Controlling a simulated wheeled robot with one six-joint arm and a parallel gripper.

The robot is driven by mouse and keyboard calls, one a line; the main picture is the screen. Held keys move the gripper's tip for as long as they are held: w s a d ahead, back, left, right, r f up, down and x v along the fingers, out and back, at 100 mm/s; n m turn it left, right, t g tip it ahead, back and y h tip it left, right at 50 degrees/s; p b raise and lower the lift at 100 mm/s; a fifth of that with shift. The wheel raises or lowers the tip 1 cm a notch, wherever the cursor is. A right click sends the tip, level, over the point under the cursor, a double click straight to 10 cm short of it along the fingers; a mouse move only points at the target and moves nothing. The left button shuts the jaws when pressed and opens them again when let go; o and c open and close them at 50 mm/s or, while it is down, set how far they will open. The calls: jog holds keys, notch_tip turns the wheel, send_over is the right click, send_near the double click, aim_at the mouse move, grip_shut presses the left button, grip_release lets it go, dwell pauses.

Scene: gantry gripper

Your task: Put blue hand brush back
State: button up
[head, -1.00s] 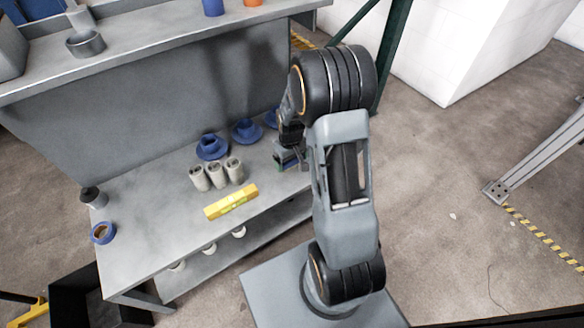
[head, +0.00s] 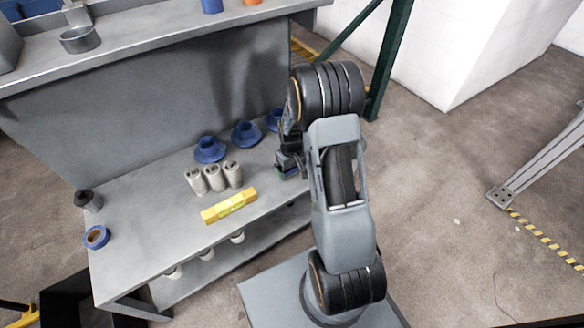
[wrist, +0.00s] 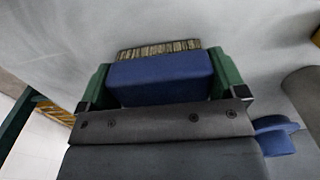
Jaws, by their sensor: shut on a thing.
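The blue hand brush (wrist: 160,80) is held between the green fingers of my gripper (wrist: 160,88) in the wrist view. Its pale brown bristles (wrist: 160,49) point away from the gripper, toward a grey surface. In the head view my gripper (head: 288,168) is at the right end of the grey workbench (head: 160,225), to the right of the grey cylinders. The brush is mostly hidden there by my arm. I cannot tell whether the brush touches the bench.
Blue flanged pieces (head: 209,150) stand along the back panel (head: 160,115). Several grey cylinders (head: 214,178), a yellow level (head: 229,206), a blue tape roll (head: 96,237) and a dark cup (head: 88,200) are on the bench. A green post (head: 388,65) rises behind my arm. The bench's left middle is clear.

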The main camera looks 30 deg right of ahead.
jog(key=shift+f, duration=0.2)
jog(key=o, duration=0.7)
jog(key=shift+r, duration=0.1)
notch_tip(320, 180, up, 12)
jog(key=p, duration=0.5)
jog(key=s+a+r+t, duration=0.1)
jog(key=s+a+r, duration=0.2)
jog(key=s+r, duration=0.1)
jog(key=s+a+r+m+t, duration=0.1)
jog(key=s+a+r, duration=0.2)
jog(key=s+r, duration=0.2)
jog(key=s+a+r, duration=0.3)
jog(key=s+r, duration=0.2)
jog(key=s, duration=0.1)
jog(key=shift+s+a+r+t, duration=0.1)
jog(key=shift+s+t, duration=0.3)
